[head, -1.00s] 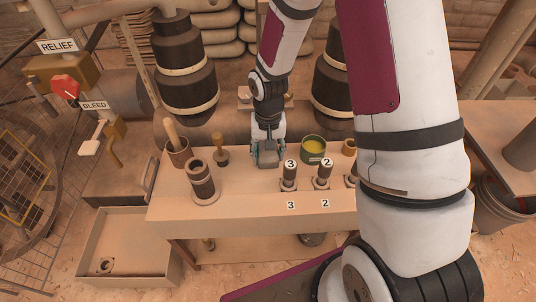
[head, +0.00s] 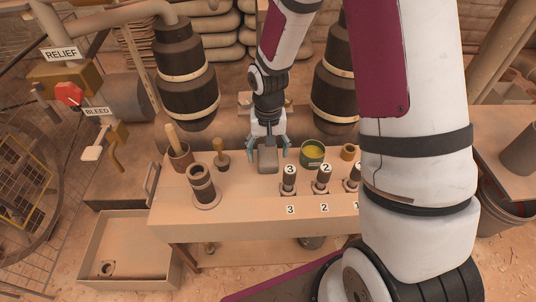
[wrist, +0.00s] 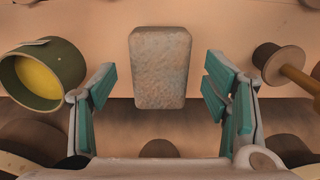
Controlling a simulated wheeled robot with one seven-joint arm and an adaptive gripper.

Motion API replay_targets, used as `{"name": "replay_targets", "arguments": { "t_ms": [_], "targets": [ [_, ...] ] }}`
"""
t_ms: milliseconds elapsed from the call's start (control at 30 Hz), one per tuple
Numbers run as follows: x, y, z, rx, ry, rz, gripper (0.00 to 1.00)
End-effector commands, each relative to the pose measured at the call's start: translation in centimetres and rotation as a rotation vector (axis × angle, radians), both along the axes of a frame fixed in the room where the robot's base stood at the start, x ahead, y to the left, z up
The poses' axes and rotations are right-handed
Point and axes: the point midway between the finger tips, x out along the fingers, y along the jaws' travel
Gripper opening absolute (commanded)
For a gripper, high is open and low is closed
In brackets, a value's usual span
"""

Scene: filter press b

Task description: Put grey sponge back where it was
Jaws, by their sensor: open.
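The grey sponge (head: 267,160) is on the bench top (head: 245,190) near its back edge, between the wooden stamp and the green tin. My gripper (head: 269,150) is open over it, with a teal-padded finger on each side. In the wrist view the sponge (wrist: 160,68) is a rough grey block between and beyond the fingertips, with a clear gap on both sides. Neither finger touches it there.
A green tin with yellow contents (head: 313,153) stands right of the sponge, and a wooden stamp (head: 220,152) stands left. A dark cylinder (head: 202,184) and a pot with a handle (head: 178,152) are further left. Numbered posts (head: 289,180) line the bench front.

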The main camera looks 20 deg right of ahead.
Motion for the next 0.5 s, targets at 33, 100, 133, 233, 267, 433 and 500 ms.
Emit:
{"name": "replay_targets", "arguments": {
  "t_ms": [33,100,133,233,267,433,500],
  "targets": [
    [0.1,0.0,1.6,0.0,-0.003,-0.002,0.69],
    [0.1,0.0,3.1,0.0,-0.003,-0.001,0.69],
    [0.1,0.0,3.8,0.0,-0.003,0.0,0.69],
    [0.0,0.0,5.7,0.0,-0.002,-0.001,0.69],
    [0.0,0.0,6.2,0.0,-0.003,-0.001,0.69],
    [0.0,0.0,8.2,0.0,-0.001,0.0,0.69],
    [0.0,0.0,8.6,0.0,0.0,0.0,0.69]
  ]
}}
